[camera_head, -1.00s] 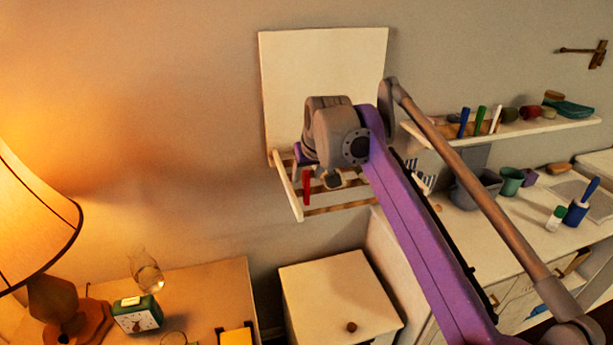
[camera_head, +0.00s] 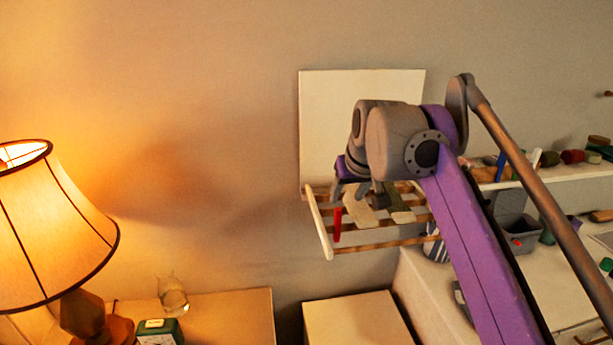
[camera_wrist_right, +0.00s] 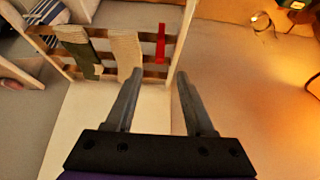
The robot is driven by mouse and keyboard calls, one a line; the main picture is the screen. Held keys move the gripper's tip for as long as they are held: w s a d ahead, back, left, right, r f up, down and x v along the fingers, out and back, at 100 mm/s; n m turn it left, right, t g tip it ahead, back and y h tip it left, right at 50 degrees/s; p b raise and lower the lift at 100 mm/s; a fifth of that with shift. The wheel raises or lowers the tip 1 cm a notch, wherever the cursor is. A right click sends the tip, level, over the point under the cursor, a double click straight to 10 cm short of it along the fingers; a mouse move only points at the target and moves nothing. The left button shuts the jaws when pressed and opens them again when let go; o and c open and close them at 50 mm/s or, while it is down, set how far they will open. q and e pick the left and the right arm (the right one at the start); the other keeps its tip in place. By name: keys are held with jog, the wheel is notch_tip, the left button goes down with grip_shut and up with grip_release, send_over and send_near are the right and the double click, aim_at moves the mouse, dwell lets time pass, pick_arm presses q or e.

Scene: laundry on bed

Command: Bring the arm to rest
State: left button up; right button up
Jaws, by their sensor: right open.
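My right arm reaches up from the lower right in the head view, with its purple link across the picture. My right gripper (camera_head: 368,192) is at the wall rack (camera_head: 321,230), partly hidden behind its own wrist. In the right wrist view the gripper (camera_wrist_right: 155,75) shows two fingers spread apart with nothing between them. The rack's wooden bars (camera_wrist_right: 105,37) lie just beyond the fingertips. A beige cloth (camera_wrist_right: 127,52), a dark green cloth (camera_wrist_right: 84,58) and a red strip (camera_wrist_right: 161,44) hang on the bars. My left gripper does not show.
A white board (camera_head: 345,105) stands on the wall behind the rack. A lit lamp (camera_head: 52,235), a glass (camera_head: 173,296) and a green clock (camera_head: 160,333) are at lower left. A shelf (camera_head: 560,176) and a desk with a grey bin (camera_head: 515,228) are at right. The upper left wall is bare.

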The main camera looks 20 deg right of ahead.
jog(key=s+a+f+n, duration=0.1)
jog(key=s+a+f, duration=0.3)
jog(key=s+f, duration=0.3)
jog(key=s+a+f+y, duration=0.1)
jog(key=s+a+f, duration=0.4)
jog(key=f, duration=0.9)
jog(key=s+a+f+n, duration=0.1)
jog(key=s+a+f, duration=0.3)
jog(key=s+f, duration=0.6)
jog(key=shift+a+f+n+g, duration=0.3)
jog(key=shift+a+f, duration=0.05)
jog(key=shift+f, duration=0.25)
